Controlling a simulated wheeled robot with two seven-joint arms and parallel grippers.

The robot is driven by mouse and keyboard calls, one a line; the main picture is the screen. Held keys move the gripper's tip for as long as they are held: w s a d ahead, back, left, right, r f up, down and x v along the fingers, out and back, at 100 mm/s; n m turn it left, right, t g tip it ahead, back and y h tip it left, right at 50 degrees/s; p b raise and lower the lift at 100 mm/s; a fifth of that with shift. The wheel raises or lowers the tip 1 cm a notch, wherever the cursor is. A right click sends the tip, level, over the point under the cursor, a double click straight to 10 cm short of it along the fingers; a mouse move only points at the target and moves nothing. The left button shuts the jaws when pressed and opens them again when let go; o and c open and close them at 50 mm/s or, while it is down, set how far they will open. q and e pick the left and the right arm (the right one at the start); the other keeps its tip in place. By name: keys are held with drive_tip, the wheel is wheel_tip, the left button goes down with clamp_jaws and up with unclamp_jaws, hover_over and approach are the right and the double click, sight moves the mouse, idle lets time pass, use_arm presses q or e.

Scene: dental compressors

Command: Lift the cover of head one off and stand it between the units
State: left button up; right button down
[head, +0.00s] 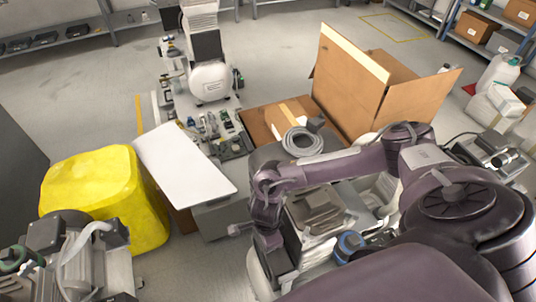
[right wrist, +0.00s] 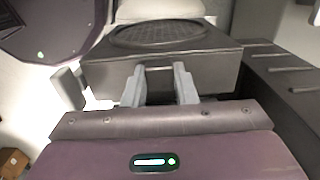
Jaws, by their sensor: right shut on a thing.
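My right arm comes in from the right in the head view and bends down at the wrist beside a grey compressor unit (head: 305,240). In the right wrist view my right gripper (right wrist: 160,85) is shut on the near side of a grey box-shaped cover (right wrist: 215,70) with a round dark grille on top. A grey-brown blocky top (head: 320,208) shows beside the wrist in the head view; I cannot tell whether the cover is clear of its unit. The fingertips are hidden in the head view. My left gripper is not in view.
Another compressor unit (head: 75,255) stands at the lower left beside a yellow container (head: 95,185). A white panel (head: 185,160) lies between the units. An open cardboard box (head: 355,85) and a coiled grey hose (head: 302,142) are behind. Open floor (head: 90,100) shows at the back left.

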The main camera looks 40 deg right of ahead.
wheel_tip(320, 180, up, 6)
drive_tip(key=shift+r, duration=0.25)
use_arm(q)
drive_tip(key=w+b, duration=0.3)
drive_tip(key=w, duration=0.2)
use_arm(e)
drive_tip(key=w+a, duration=0.2)
drive_tip(key=a, duration=0.7)
drive_tip(key=w+a, duration=0.3)
drive_tip(key=a, duration=0.7)
use_arm(q)
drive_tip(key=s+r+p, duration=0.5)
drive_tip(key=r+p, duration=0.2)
drive_tip(key=p, duration=0.4)
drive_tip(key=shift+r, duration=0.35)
use_arm(e)
wheel_tip(320, 180, up, 12)
drive_tip(key=shift+s, duration=0.2)
